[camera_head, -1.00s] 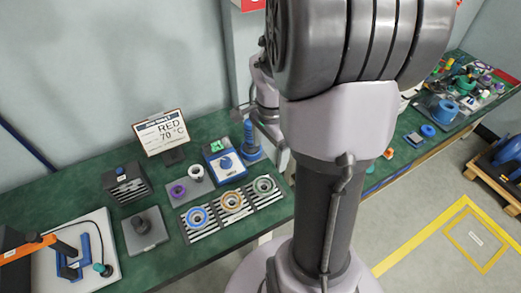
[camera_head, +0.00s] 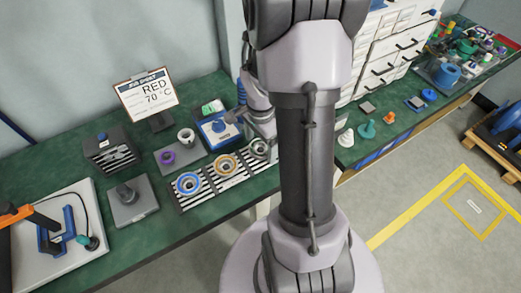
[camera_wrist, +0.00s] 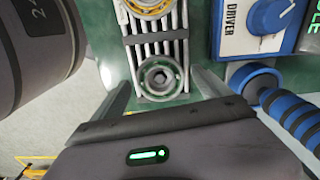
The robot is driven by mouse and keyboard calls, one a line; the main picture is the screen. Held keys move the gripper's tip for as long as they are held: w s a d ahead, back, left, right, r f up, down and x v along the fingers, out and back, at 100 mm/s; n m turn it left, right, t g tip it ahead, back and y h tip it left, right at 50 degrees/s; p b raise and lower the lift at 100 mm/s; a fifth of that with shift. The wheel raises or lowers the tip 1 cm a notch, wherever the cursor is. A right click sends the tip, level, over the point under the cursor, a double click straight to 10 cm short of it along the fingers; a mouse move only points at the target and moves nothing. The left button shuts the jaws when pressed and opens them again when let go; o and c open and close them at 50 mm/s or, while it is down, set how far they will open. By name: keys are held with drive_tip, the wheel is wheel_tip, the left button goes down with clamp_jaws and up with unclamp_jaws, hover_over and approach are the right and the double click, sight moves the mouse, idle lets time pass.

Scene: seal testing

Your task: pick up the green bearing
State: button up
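The green bearing (camera_wrist: 161,79) is a ring with a green band and a metal centre, lying on a striped black-and-white plate. My gripper (camera_wrist: 160,84) is open, with one finger on each side of the bearing in the wrist view. No finger visibly touches it, and the height gap cannot be judged. In the head view the green bearing (camera_head: 259,147) is at the right end of the row and partly covered by my arm. My gripper's fingertips are hard to make out there.
An orange bearing (camera_head: 225,164) and a blue bearing (camera_head: 188,183) lie on plates to the left. A blue driver box (camera_head: 218,130) stands behind the row. A blue-handled tool (camera_wrist: 285,110) lies close to the right finger in the wrist view.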

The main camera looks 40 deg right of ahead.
drive_tip(key=c, duration=1.7)
drive_tip(key=shift+r, duration=0.15)
drive_tip(key=shift+r+p, duration=0.35)
drive_tip(key=shift+r, duration=0.05)
drive_tip(key=r+p, duration=0.1)
drive_tip(key=a+r, duration=0.1)
drive_tip(key=r, duration=0.1)
drive_tip(key=shift+p, duration=0.4)
drive_tip(key=s+a+r+p, duration=0.1)
drive_tip(key=s+a+p, duration=0.1)
drive_tip(key=a, duration=1.2)
drive_tip(key=shift+s+a, duration=0.35)
drive_tip(key=shift+s, duration=0.25)
